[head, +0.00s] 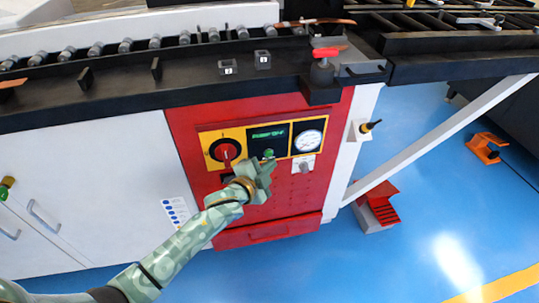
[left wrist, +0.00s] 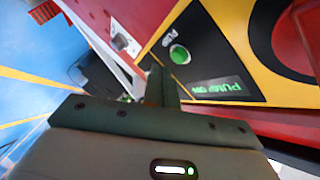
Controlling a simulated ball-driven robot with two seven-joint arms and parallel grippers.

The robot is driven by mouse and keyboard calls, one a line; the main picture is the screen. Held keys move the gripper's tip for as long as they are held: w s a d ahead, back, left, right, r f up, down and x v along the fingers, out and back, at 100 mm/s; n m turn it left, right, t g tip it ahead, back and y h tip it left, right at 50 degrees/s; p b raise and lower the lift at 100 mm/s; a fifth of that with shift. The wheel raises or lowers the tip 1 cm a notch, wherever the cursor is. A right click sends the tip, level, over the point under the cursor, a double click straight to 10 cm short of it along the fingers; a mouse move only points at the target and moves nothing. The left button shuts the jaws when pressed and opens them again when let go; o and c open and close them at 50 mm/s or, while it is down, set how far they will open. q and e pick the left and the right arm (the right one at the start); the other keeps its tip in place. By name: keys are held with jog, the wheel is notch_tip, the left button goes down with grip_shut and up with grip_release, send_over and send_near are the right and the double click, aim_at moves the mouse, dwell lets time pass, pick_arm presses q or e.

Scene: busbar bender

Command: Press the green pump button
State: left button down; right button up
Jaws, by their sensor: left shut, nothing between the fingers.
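The green pump button (head: 268,153) is a small round knob on the black part of the yellow-framed control panel, below a display with green lettering (head: 268,134). In the left wrist view the button (left wrist: 180,54) shows whole, with a white label beside it. My left gripper (head: 267,167) is shut and empty, with its fingertips just below the button in the head view. In the left wrist view the shut fingers (left wrist: 161,82) point toward the panel, close beside the button. I cannot tell whether they touch the panel. My right gripper is not in view.
A red rotary switch (head: 226,151) is left of the button and a round gauge (head: 308,141) is right of it. A knob on a white plate (head: 304,166) sits below the gauge. The black bench edge (head: 200,92) overhangs above.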

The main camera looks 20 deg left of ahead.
pick_arm(q)
jog(key=shift+w+a, duration=0.1)
jog(key=shift+w, duration=0.05)
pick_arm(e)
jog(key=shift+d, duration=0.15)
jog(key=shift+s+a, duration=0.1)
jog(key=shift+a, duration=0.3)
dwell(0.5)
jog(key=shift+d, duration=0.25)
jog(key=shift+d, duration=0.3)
pick_arm(q)
jog(key=shift+w+a, duration=0.1)
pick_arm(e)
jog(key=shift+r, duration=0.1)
pick_arm(q)
jog(key=shift+w+a, duration=0.15)
jog(key=shift+w, duration=0.1)
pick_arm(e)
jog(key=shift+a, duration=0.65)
pick_arm(q)
jog(key=shift+w, duration=0.1)
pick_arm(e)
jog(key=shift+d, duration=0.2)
